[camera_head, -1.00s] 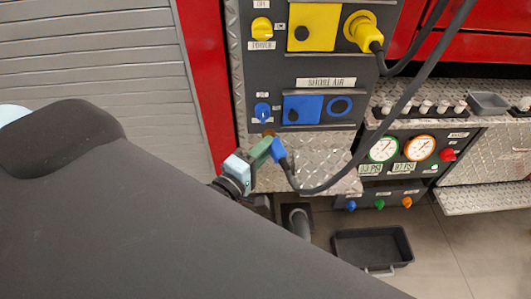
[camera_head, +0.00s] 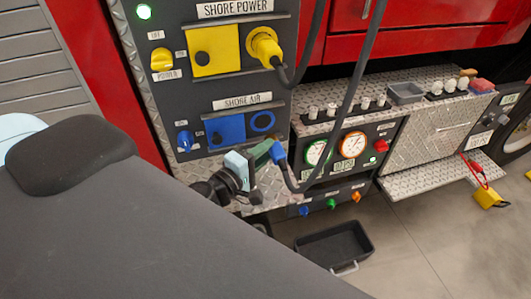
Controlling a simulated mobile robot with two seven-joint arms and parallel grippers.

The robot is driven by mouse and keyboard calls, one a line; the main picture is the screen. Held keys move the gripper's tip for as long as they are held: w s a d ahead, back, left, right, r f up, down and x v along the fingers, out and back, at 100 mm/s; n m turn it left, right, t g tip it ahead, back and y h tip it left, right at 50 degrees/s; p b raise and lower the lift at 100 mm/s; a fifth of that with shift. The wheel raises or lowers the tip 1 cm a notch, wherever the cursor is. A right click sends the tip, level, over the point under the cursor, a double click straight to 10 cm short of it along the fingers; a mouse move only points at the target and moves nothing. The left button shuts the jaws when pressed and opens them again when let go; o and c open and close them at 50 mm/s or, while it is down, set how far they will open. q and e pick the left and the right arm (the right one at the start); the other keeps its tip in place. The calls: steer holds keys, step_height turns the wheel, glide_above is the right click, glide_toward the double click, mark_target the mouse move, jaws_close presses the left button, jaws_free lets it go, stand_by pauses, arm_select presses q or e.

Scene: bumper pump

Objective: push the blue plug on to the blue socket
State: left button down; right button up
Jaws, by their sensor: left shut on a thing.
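The blue plug (camera_head: 279,153) is in my left gripper (camera_head: 264,153), which is shut on it. A dark cable leaves the plug and loops up to the right. The blue socket (camera_head: 262,121) is a blue ring with a dark centre on the SHORE AIR panel, beside a square blue plate (camera_head: 225,131). In the picture the plug is below and slightly right of the socket, apart from it. How far the plug is from the panel face is hard to tell. My own dark arm covers the lower left. My right gripper is out of view.
Above is the SHORE POWER panel with a yellow plug (camera_head: 263,47) seated and a yellow knob (camera_head: 162,60). A blue knob (camera_head: 185,140) is left of the blue plate. Gauges (camera_head: 353,145) are to the right. A black tray (camera_head: 335,247) lies on the floor.

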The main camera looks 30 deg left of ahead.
arm_select(q)
steer(key=shift+a, duration=0.1)
